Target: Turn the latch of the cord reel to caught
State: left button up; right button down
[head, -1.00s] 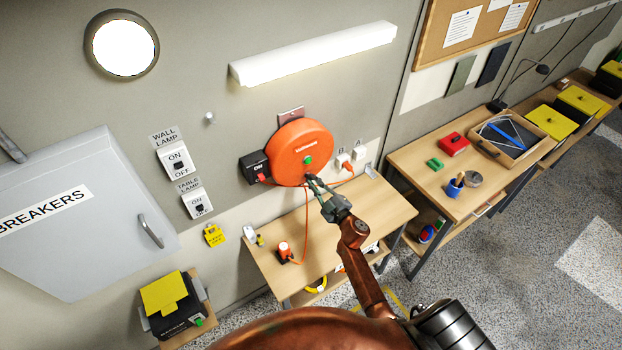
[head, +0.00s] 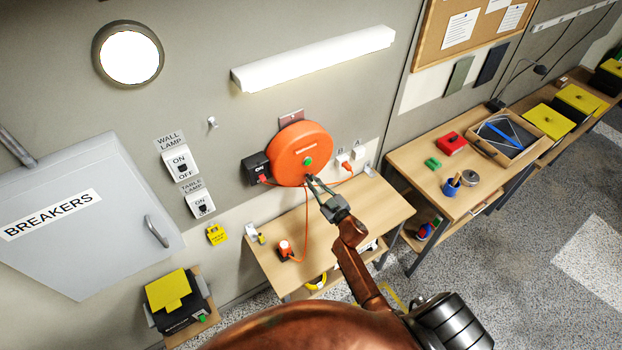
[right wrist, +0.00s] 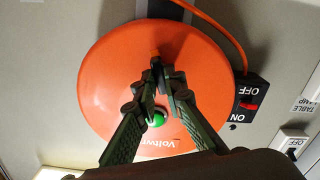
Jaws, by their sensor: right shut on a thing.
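The cord reel (head: 297,150) is a round orange drum on the wall, and it fills the middle of the right wrist view (right wrist: 110,80). A green button (head: 307,161) sits on its face; in the right wrist view the green button (right wrist: 155,119) is partly covered by my fingers. My right gripper (head: 310,180) is at the drum's lower front. In the right wrist view, my right gripper's fingertips (right wrist: 162,80) are close together on a small dark part, most likely the latch, which they mostly hide. Which way the latch is turned cannot be told. My left gripper is not in view.
A black ON/OFF switch box (head: 256,167) adjoins the reel's left side. An orange cord (head: 306,225) hangs down to a wooden bench (head: 260,262) below, near an orange socket block (head: 285,250). Wall sockets (head: 347,160) are at the right. The grey breaker cabinet (head: 90,250) is at the left.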

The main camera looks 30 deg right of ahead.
jog(key=shift+m, duration=0.4)
jog(key=m, duration=0.3)
jog(key=shift+f, duration=0.1)
jog(key=c, duration=2.5)
grip_release()
jog(key=shift+m, duration=0.3)
jog(key=o, duration=0.6)
jog(key=s, duration=0.7)
jog(key=shift+d, duration=0.25)
